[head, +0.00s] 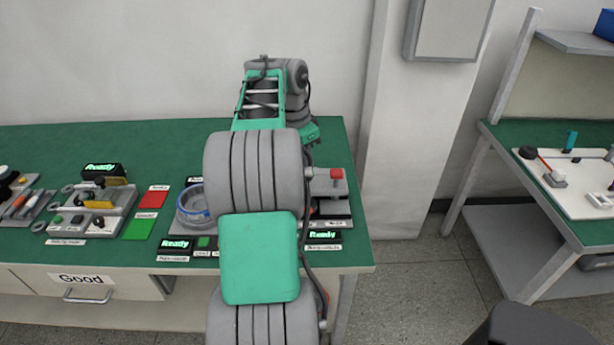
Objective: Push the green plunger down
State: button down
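I cannot pick out the green plunger for sure. My arm rises through the middle of the head view and reaches over the left workbench, hiding part of the bench top. My gripper is not visible; the arm's own links hide its end, so I cannot see what lies below it.
The green-topped workbench (60,147) holds a round blue-rimmed container (194,206), a grey device with a red top (334,180), red (154,197) and green (138,229) pads, and "Ready" displays. A floor gap separates it from the right-hand table (500,133).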

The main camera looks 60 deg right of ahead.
aim_at(306, 173)
jog(key=shift+f, duration=0.1)
dwell(0.4)
jog(key=shift+f+b, duration=2)
jog(key=shift+f, duration=0.2)
notch_tip(306, 173, up, 8)
jog(key=p, duration=0.7)
jog(key=shift+r+p, duration=0.15)
jog(key=shift+p, duration=0.15)
